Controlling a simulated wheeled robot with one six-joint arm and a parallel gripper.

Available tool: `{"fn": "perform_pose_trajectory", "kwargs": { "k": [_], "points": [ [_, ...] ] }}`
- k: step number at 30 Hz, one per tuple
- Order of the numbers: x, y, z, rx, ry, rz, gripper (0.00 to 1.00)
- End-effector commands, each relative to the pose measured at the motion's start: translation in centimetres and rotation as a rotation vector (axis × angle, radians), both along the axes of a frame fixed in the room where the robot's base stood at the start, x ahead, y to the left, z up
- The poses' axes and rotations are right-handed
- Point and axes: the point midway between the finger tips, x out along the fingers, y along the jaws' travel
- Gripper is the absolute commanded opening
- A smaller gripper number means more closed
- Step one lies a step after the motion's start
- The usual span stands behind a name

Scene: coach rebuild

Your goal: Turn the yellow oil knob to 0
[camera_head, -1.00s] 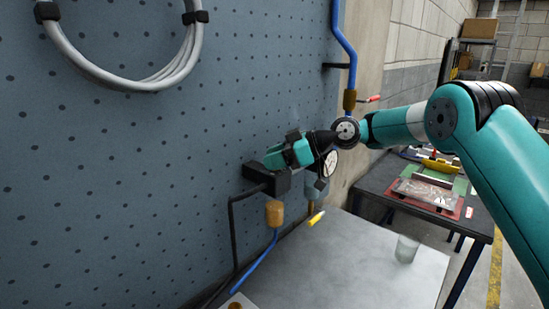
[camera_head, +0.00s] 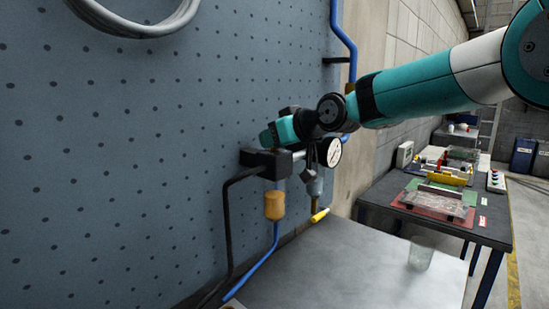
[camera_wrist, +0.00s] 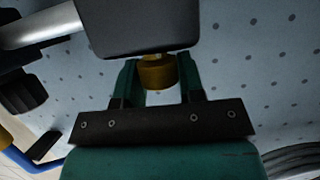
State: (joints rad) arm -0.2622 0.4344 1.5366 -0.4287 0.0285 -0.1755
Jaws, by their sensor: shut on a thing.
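The yellow oil knob (camera_wrist: 158,72) is a short yellow-brown cylinder in the wrist view, next to the black block (camera_wrist: 145,25). My gripper (camera_wrist: 158,84) has its two teal fingers on either side of the knob and is shut on it. In the head view my gripper (camera_head: 276,134) is just above the black block (camera_head: 262,161) on the pegboard and hides the knob. An amber bowl (camera_head: 274,205) hangs under the block. No scale or number for the knob can be read.
A round white gauge (camera_head: 333,152) and a grey bowl (camera_head: 315,188) are close to the right of my gripper. A yellow-handled item (camera_head: 319,215) is below them. A clear glass (camera_head: 421,256) stands on the grey tabletop (camera_head: 345,265). A dark workbench (camera_head: 480,230) stands at the right.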

Motion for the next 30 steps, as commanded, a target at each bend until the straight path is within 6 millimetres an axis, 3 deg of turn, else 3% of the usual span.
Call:
{"fn": "perform_pose_trajectory", "kwargs": {
  "k": [18,30],
  "points": [
    [-0.07,0.31,0.07,0.000,0.000,-0.538,0.12],
    [0.04,0.09,0.12,0.000,0.000,-0.715,0.12]
  ]
}}
